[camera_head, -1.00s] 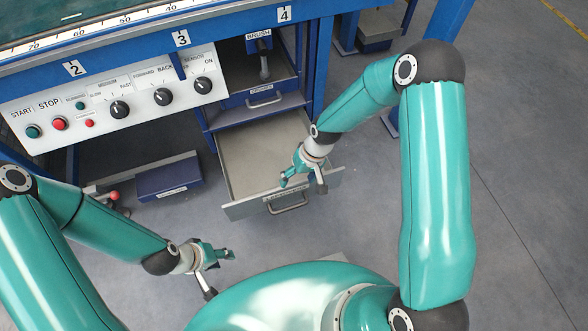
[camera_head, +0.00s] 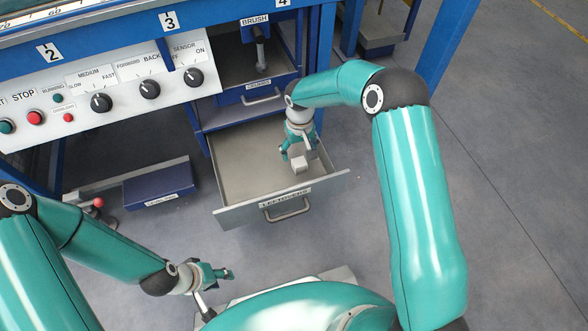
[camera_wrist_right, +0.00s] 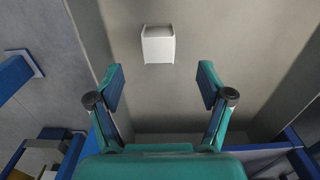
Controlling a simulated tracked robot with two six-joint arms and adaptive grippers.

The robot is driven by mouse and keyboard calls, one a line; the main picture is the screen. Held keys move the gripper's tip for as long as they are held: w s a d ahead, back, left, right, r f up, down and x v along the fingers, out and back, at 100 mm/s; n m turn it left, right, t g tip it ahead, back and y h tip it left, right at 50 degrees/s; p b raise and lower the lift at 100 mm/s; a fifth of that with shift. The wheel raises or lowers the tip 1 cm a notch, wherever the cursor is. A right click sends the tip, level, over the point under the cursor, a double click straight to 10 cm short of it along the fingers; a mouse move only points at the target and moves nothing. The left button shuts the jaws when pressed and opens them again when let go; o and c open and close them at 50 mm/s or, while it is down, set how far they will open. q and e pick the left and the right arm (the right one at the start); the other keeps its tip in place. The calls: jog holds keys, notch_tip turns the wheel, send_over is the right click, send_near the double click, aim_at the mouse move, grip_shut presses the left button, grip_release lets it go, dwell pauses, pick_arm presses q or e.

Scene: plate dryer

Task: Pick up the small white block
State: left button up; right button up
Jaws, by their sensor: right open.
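The small white block (camera_wrist_right: 158,44) lies on the grey floor of the open drawer, near the top of the right wrist view. My right gripper (camera_wrist_right: 160,82) is open and empty, its two teal fingers apart, with the block beyond the fingertips and roughly centred between them. In the head view the right gripper (camera_head: 296,158) points down into the drawer (camera_head: 240,165). A pale shape sits right at its fingers there; I cannot tell whether it is the block. My left gripper (camera_head: 218,275) is low at the left, outside the drawer and away from the block; its opening is unclear.
The drawer front with its handle (camera_head: 286,208) and the side walls surround the block. A closed blue drawer (camera_head: 262,97) and a brush compartment are above. The control panel (camera_head: 110,95) is at the left. A blue box (camera_head: 160,186) stands on the floor.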

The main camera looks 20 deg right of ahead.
aim_at(299, 162)
jog(key=shift+f, duration=0.85)
jog(key=shift+d+f+b, duration=0.1)
jog(key=shift+f+b, duration=1.3)
jog(key=shift+f, duration=1.25)
jog(key=shift+r, duration=0.1)
jog(key=c, duration=1.3)
jog(key=shift+r, duration=0.1)
